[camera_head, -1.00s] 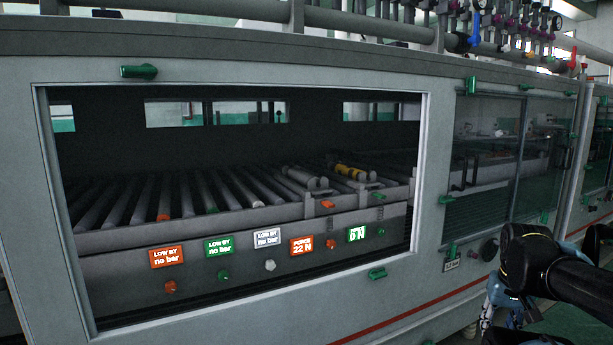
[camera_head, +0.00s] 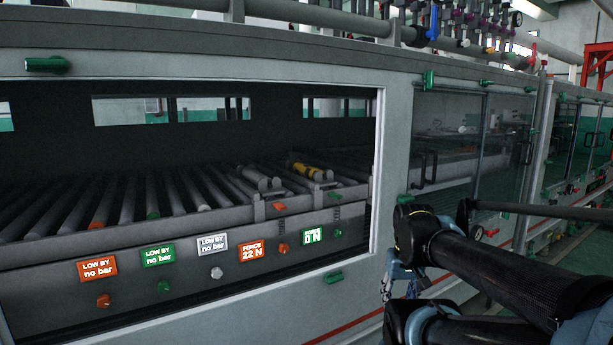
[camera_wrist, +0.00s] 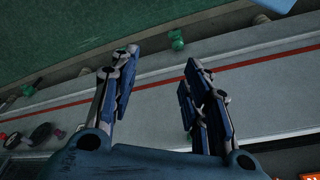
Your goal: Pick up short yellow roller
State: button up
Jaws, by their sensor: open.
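A short yellow roller (camera_head: 309,168) lies on the roller conveyor inside the machine's opening, toward its right end. It shows only in the head view and looks small there. My gripper (camera_wrist: 158,80) is open and empty in the wrist view, with its two blue fingers apart. Below it are the grey machine side with a red stripe and the green floor. In the head view my arm is at the lower right, outside the opening and well apart from the roller. The gripper's fingertips are mostly hidden there behind the arm.
The grey opening frame (camera_head: 377,150) stands between my arm and the conveyor (camera_head: 120,205). Closed glass doors (camera_head: 470,140) lie to the right. A green handle (camera_head: 335,277) sticks out under the opening.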

jog(key=w+a+r+n+t, duration=0.2)
jog(key=w+a+r, duration=0.1)
jog(key=w+r, duration=0.85)
jog(key=n+t+y, duration=0.2)
jog(key=n+t, duration=0.3)
jog(key=n, duration=0.2)
send_near(308, 167)
jog(key=x, duration=0.6)
jog(key=shift+w+f, duration=0.15)
jog(key=shift+w, duration=0.2)
jog(key=shift+x, duration=2.75)
jog(key=shift+s+f, duration=0.15)
jog(key=c, duration=1)
